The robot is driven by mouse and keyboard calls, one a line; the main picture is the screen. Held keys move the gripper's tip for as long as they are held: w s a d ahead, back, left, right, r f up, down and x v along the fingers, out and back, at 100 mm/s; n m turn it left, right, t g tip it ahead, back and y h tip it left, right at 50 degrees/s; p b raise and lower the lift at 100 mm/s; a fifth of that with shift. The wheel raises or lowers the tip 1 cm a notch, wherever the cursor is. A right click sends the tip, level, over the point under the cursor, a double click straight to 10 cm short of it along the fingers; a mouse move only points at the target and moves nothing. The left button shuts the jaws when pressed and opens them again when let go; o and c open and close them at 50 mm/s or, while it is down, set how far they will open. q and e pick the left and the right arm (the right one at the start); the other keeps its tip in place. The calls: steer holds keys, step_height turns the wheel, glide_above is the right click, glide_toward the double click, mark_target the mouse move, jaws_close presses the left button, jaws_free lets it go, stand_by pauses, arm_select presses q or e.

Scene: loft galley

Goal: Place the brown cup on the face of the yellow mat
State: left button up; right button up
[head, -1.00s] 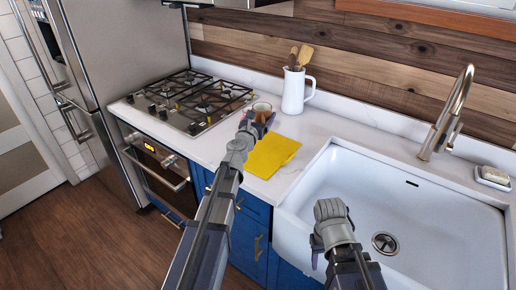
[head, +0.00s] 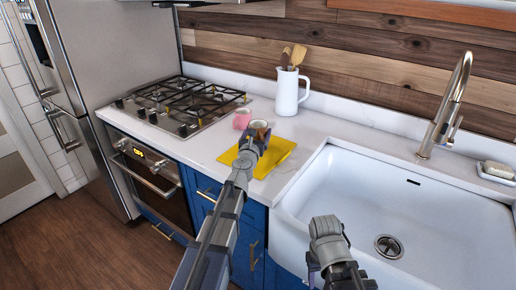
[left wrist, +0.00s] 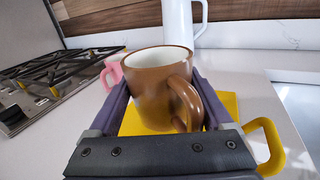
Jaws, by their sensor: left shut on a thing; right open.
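The brown cup (left wrist: 150,95) is upright between the fingers of my left gripper (left wrist: 165,108), with its handle towards the wrist camera. In the head view the cup (head: 259,124) is mostly hidden by my left gripper (head: 257,137). The yellow mat (head: 283,147) lies flat on the counter beneath them; it also shows behind the cup in the left wrist view (left wrist: 228,102). I cannot tell whether the cup's base touches the mat. My right gripper (head: 313,268) is low in front of the sink, empty as far as I see.
A pink cup (head: 242,118) stands left of the mat, near the gas hob (head: 180,103). A white jug (head: 289,92) with wooden utensils stands behind. The sink (head: 400,200) is to the right. A yellow loop (left wrist: 268,145) shows close to my left gripper; I cannot tell its source.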

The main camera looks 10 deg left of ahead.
arm_select(q)
steer(key=shift+f+b, duration=1.95)
steer(key=shift+r, duration=0.15)
steer(key=o, duration=1.4)
steer(key=shift+c, duration=0.2)
steer(key=s, duration=1.2)
steer(key=shift+d, duration=0.3)
